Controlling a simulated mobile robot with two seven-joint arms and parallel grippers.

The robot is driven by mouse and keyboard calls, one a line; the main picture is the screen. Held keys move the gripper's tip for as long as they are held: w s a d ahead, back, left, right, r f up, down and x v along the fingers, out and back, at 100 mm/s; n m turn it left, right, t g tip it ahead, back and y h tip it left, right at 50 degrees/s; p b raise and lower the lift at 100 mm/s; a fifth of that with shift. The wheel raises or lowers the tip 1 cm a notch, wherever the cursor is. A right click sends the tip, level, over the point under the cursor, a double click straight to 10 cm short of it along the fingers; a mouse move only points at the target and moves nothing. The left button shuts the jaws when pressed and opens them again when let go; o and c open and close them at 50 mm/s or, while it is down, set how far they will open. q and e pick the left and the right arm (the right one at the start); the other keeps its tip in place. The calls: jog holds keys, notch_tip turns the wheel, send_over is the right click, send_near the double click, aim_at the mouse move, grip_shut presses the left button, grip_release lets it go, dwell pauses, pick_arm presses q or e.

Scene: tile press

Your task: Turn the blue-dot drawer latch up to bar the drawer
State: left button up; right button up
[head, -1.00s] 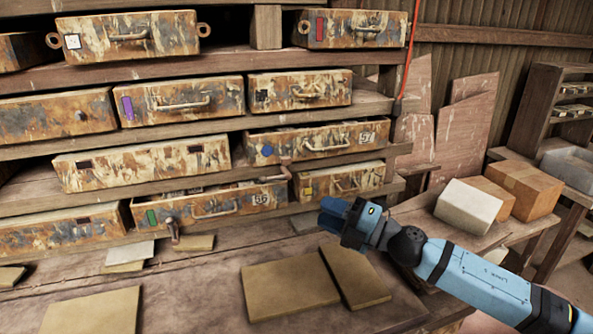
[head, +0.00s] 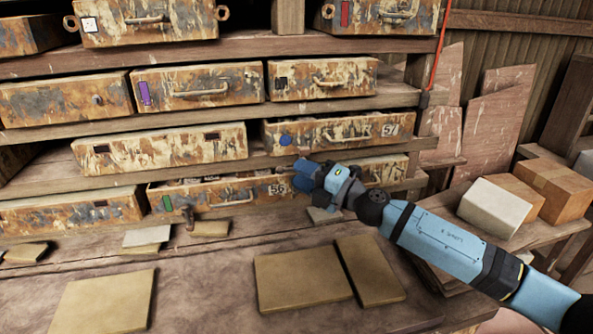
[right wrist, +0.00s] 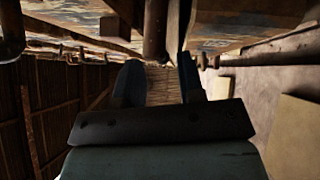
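The blue-dot drawer (head: 335,132) sits on the right of the shelf rack, with its blue dot (head: 286,140) at the left of its front, a handle and a number plate at the right. My right gripper (head: 302,180) is just below the blue dot, in front of the shelf edge. It covers the place of the blue-dot latch in the head view. In the right wrist view my right gripper (right wrist: 160,80) has its two fingers apart. A dark upright rod (right wrist: 155,30), perhaps the latch, shows beyond the gap; contact cannot be told. My left gripper is not in view.
The green-marked drawer (head: 228,192) lies lower left, with a rusty latch (head: 188,216) hanging at its front. A yellow-marked drawer (head: 388,170) is partly behind my right gripper. Tan tiles (head: 302,280) lie on the bench; boxes (head: 553,188) stand at right.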

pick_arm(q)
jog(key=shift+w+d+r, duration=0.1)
pick_arm(e)
jog(key=shift+x, duration=0.95)
jog(key=shift+c, duration=0.3)
grip_shut()
jog(key=shift+r+m+t+y+b, duration=0.15)
jog(key=shift+m+t+y+b, duration=0.3)
jog(key=shift+b, duration=0.65)
jog(key=shift+o, duration=0.3)
grip_release()
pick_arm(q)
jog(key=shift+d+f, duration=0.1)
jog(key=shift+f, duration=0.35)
pick_arm(e)
jog(key=shift+d, duration=0.1)
